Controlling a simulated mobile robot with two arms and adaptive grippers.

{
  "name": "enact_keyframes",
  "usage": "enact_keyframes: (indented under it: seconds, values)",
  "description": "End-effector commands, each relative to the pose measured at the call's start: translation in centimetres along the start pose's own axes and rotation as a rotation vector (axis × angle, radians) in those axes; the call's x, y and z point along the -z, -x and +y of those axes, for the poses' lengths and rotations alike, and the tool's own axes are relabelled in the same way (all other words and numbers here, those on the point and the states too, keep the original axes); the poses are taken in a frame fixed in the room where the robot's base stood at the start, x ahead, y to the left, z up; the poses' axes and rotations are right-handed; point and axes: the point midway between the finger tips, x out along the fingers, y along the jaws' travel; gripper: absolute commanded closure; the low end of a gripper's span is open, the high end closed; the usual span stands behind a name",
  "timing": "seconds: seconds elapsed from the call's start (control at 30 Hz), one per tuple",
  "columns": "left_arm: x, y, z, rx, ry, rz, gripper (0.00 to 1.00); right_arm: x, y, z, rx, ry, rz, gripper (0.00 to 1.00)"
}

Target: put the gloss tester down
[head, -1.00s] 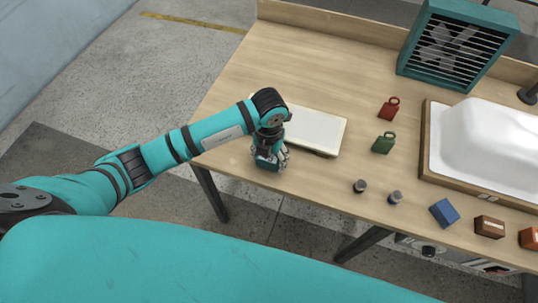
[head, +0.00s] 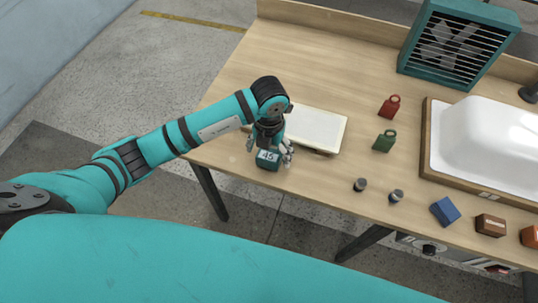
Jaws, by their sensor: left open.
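The gloss tester (head: 268,159) is a small dark teal block with a pale display reading 45. It sits on the wooden table near its front left edge, in front of a white-topped board. My left gripper (head: 270,147) is open directly above it, with its fingers spread to either side of the tester. Whether the fingers touch it is too small to tell. My right gripper does not show.
A white panel (head: 316,130) lies just behind and right of the tester. Red (head: 390,106) and green (head: 384,141) tags, two small dark cylinders, a blue block (head: 445,211) and a white tub shell (head: 490,150) stand further right. A teal fan box (head: 456,45) stands at the back.

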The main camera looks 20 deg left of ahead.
Motion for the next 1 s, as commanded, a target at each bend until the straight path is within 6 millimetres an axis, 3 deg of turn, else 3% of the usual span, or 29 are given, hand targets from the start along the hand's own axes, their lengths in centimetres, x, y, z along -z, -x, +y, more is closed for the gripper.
enact_keyframes:
  seconds: [0.2,0.43,0.6,1.0]
  values:
    - [-0.2,4.8,0.0,0.0,-0.001,-0.007,0.12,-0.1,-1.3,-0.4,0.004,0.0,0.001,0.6]
    - [-0.1,8.5,0.0,0.001,0.001,-0.003,0.12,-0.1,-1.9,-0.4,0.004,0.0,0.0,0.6]
    - [0.0,9.5,0.0,0.001,0.0,-0.001,0.12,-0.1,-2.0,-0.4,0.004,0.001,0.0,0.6]
    - [0.0,9.5,0.0,0.0,0.0,0.0,0.12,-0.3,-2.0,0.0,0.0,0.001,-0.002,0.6]
